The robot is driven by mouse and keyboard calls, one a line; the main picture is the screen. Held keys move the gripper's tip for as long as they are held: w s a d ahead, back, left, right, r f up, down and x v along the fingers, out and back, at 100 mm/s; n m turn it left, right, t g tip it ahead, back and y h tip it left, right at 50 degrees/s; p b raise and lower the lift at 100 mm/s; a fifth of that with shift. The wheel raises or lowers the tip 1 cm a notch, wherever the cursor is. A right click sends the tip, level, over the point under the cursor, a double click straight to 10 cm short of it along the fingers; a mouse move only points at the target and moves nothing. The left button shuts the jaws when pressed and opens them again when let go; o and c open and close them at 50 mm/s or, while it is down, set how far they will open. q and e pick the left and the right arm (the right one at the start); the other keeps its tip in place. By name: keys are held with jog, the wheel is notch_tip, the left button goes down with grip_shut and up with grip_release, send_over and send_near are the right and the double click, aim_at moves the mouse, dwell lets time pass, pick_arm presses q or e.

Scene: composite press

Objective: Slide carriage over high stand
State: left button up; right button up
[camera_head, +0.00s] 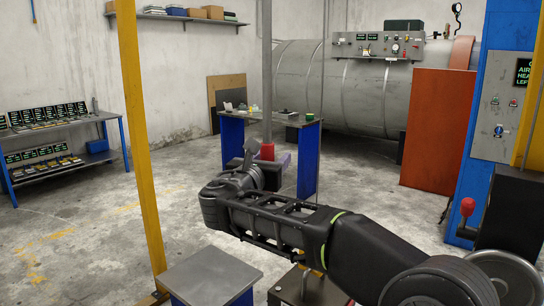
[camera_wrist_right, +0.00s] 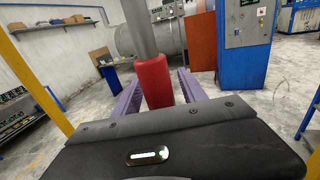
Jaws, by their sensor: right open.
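A red grip (camera_head: 267,152) hangs at the lower end of a grey vertical pole (camera_head: 267,70) in the head view. In the right wrist view the red grip (camera_wrist_right: 153,82) stands between the two purple fingers of my right gripper (camera_wrist_right: 157,85). The fingers are open, one on each side of it, and I see a gap on the right. My right gripper (camera_head: 272,160) is partly hidden by its own wrist in the head view. A grey flat-topped stand (camera_head: 210,272) is at the bottom; I cannot tell whether it is the high stand. I cannot clearly identify the carriage. My left gripper is out of view.
A yellow post (camera_head: 137,130) rises on the left. A blue-legged table (camera_head: 308,160) stands behind my right gripper. A blue control column (camera_head: 490,120) with a red-knobbed lever (camera_head: 467,207) is on the right. The floor at left centre is open.

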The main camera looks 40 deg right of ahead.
jog(key=shift+d, duration=0.1)
jog(key=shift+c, duration=0.4)
grip_shut()
dwell(1.0)
